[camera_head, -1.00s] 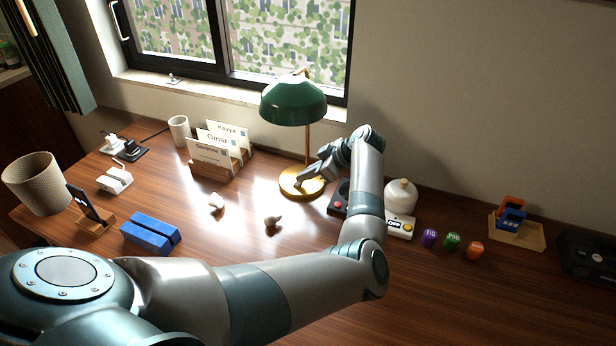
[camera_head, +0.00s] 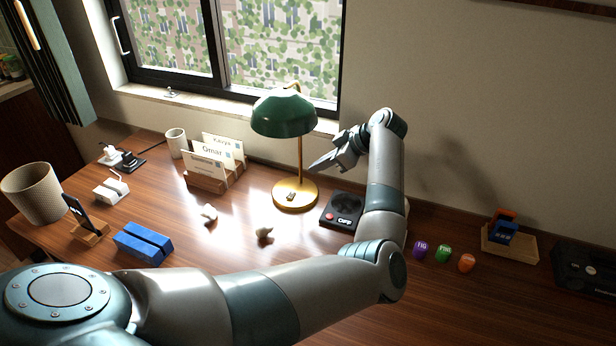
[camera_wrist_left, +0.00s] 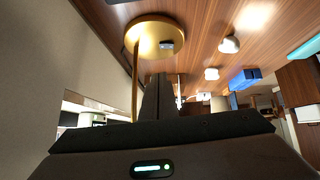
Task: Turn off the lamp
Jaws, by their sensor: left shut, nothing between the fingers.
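The desk lamp has a green shade (camera_head: 284,113), a thin brass stem and a round gold base (camera_head: 296,194), and stands upright on the wooden desk. A small switch (camera_head: 291,197) sits on the base; it also shows in the left wrist view (camera_wrist_left: 166,45). My left gripper (camera_head: 314,166) is shut and empty, raised to the right of the stem and apart from the switch. Its fingers (camera_wrist_left: 158,90) point toward the lamp in the wrist view. My right gripper is out of view.
A black box with a red button, marked OFF (camera_head: 342,211), lies right of the lamp base. A card holder (camera_head: 205,183) stands left. Coloured dice and a wooden tray (camera_head: 510,246) are at right.

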